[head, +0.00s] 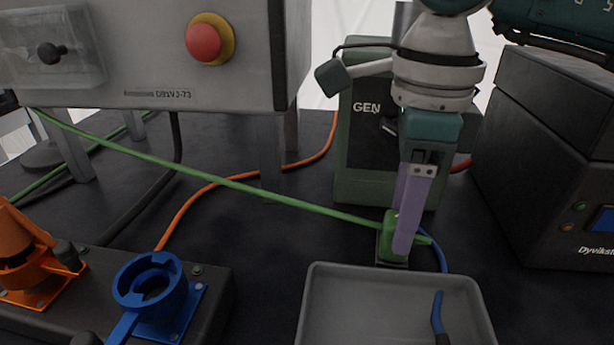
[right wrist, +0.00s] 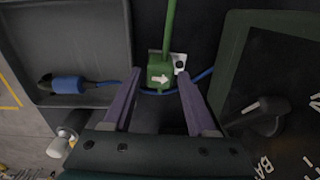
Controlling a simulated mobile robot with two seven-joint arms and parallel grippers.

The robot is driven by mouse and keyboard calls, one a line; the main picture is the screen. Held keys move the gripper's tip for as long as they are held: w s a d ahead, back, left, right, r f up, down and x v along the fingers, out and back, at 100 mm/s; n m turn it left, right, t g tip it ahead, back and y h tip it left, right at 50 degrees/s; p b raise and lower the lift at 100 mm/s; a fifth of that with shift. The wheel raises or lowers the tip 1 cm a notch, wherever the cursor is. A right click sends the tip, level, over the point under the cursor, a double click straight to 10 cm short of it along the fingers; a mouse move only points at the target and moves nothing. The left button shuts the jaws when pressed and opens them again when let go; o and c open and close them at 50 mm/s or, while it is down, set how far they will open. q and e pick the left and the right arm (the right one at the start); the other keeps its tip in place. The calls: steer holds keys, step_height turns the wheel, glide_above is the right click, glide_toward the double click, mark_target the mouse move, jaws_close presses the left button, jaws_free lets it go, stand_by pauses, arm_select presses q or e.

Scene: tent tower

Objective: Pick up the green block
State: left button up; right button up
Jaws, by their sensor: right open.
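The green block (head: 386,243) stands on the dark table just behind the grey tray, partly hidden by my right gripper (head: 405,248) in the head view. My left gripper is not in view.
The grey tray (head: 308,310) holds a blue-handled tool (head: 438,312). A green case (head: 360,185) stands close behind the block. A dark machine (head: 545,150) is at right. A blue socket (head: 150,290) and orange fitting (head: 30,265) are at left. Cables cross the table.

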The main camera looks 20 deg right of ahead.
mark_target(385, 258)
step_height(385, 258, down, 3)
steer(key=shift+r, duration=0.1)
jaws_close()
stand_by(0.4)
